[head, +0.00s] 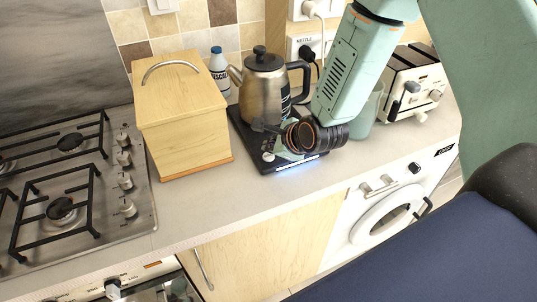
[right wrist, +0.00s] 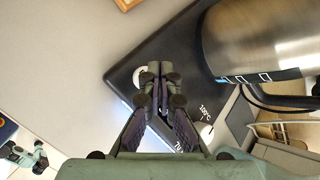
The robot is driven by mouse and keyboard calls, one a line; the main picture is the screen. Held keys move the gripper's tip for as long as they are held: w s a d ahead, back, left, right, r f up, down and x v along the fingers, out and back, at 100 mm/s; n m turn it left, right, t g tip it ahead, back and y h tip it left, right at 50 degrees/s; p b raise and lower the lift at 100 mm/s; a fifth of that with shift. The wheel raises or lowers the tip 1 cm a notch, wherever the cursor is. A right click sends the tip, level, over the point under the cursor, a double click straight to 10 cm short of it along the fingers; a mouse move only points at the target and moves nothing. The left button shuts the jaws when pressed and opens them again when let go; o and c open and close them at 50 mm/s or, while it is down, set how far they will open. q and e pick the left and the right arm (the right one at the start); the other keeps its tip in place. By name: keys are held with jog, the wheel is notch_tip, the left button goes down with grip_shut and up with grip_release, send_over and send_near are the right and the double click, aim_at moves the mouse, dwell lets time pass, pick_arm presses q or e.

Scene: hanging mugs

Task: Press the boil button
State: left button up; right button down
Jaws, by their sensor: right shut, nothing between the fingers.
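A steel kettle (head: 264,84) with a black lid and handle stands on a black base (head: 238,122). In the right wrist view the base (right wrist: 125,75) carries a white round button (right wrist: 139,76) near one corner. Another pale round button (right wrist: 207,131) sits beside a "100°C" label. Which one is the boil button I cannot tell for sure. My right gripper (head: 272,137) is shut and empty, low over the front of the base. In the right wrist view its fingertips (right wrist: 157,72) are just beside the white button; contact is unclear. My left gripper is not in view.
A wooden bread box (head: 185,120) and a bottle (head: 219,70) stand left of the kettle. A gas hob (head: 70,190) is further left. A toaster (head: 415,80) and a greenish jug (head: 367,115) are at the right. The front counter strip (head: 215,205) is clear.

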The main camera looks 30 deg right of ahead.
aim_at(271, 158)
jog(key=shift+r+p, duration=1.6)
jog(key=shift+r, duration=0.9)
jog(key=shift+f, duration=0.1)
jog(key=shift+s+f, duration=0.1)
